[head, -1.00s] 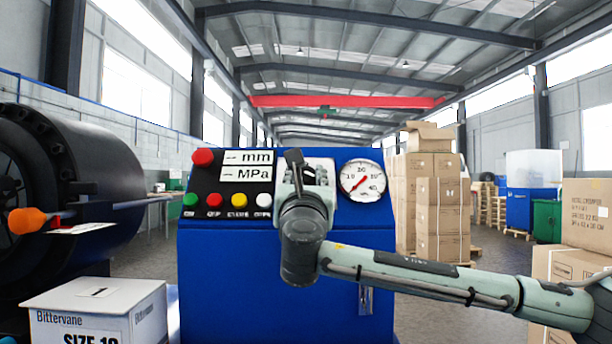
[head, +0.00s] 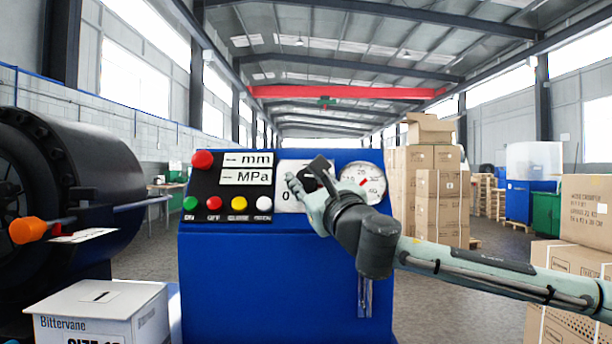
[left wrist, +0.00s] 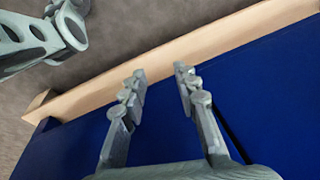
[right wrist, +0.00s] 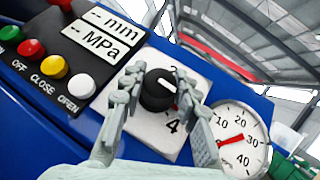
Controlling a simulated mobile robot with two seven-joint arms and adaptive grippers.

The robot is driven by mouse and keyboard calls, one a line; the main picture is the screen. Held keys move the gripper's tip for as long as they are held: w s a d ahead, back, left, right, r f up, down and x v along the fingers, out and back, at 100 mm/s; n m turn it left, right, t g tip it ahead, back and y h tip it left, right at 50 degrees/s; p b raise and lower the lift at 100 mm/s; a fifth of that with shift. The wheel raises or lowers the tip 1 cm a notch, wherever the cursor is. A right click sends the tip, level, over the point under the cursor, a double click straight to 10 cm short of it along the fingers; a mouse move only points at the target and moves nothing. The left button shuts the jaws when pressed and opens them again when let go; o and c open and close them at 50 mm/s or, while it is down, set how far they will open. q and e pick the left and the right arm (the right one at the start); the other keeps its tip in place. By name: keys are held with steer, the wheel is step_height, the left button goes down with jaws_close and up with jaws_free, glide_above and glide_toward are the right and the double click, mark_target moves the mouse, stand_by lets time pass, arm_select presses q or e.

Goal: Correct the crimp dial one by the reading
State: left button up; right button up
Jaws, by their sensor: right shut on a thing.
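The crimp dial (right wrist: 158,90) is a black knob with a white mark on a white plate (right wrist: 150,128) numbered 2 and 4; a 0 shows in the head view. My right gripper (right wrist: 158,92) is shut on the knob, a finger on each side. In the head view the right gripper (head: 310,180) hides part of the plate. The display (head: 247,168) shows dashes for mm and MPa. My left gripper (left wrist: 160,72) is open and empty above a blue surface with a wooden edge.
Green, red, yellow and white buttons (head: 238,203) sit left of the dial, below a red knob (head: 202,159). A white Bittervane box (head: 100,312) stands at lower left, near a large black cylinder (head: 95,195). Cartons (head: 437,205) are stacked behind at right.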

steer(key=shift+n+g+y, duration=0.3)
steer(key=shift+n+y, duration=0.2)
steer(key=o, duration=1.2)
steer(key=shift+c, duration=0.2)
steer(key=v, duration=1.2)
steer(key=shift+f, duration=0.1)
